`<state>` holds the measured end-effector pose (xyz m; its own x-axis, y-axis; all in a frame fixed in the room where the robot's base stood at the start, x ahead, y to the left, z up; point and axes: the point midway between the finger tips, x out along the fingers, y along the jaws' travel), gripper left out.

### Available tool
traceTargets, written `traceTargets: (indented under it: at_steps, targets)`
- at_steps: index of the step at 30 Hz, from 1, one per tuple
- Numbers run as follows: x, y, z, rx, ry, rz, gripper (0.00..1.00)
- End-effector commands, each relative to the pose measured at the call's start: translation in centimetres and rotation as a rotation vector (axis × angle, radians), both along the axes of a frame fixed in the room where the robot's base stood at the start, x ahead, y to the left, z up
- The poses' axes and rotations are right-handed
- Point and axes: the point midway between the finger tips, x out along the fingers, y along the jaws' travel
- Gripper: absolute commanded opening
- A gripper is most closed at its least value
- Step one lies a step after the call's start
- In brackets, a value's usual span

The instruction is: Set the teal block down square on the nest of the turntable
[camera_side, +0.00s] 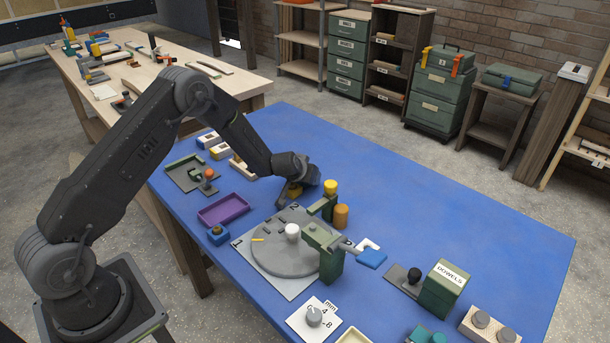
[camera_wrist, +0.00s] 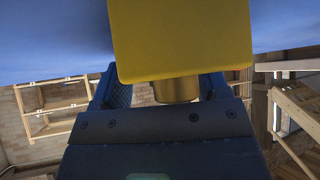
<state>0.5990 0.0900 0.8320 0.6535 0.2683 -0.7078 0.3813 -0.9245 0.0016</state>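The round grey turntable (camera_side: 290,262) lies on a pale plate with numbered corners. I cannot clearly make out the nest. In the wrist view a large yellow block (camera_wrist: 180,40) with a brass knob (camera_wrist: 177,89) hides my fingertips. The fingers stand apart, with a gap on the knob's left side. Teal shapes (camera_side: 427,335) are cut off at the bottom edge; I cannot identify a teal block.
A green post (camera_side: 331,262) with an overhanging arm rises at the turntable's right. A yellow-topped post (camera_side: 330,187) and an orange cylinder (camera_side: 341,216) stand close to my gripper. A purple tray (camera_side: 223,210) lies left. The blue table (camera_side: 450,210) is clear at right rear.

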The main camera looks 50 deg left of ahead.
Motion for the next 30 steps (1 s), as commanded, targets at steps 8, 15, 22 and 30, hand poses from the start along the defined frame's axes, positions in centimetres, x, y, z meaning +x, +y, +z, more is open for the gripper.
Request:
traceTargets:
  at_steps: [8,15,22,30]
  targets:
    - [0.0,0.0,0.0,0.0,0.001,0.0,0.87]
    - [-0.1,0.0,0.5,0.0,0.0,0.0,0.87]
    - [-2.4,-1.1,3.1,0.0,-0.002,-0.001,0.87]
    - [-6.0,-2.5,7.0,0.001,-0.002,-0.001,0.87]
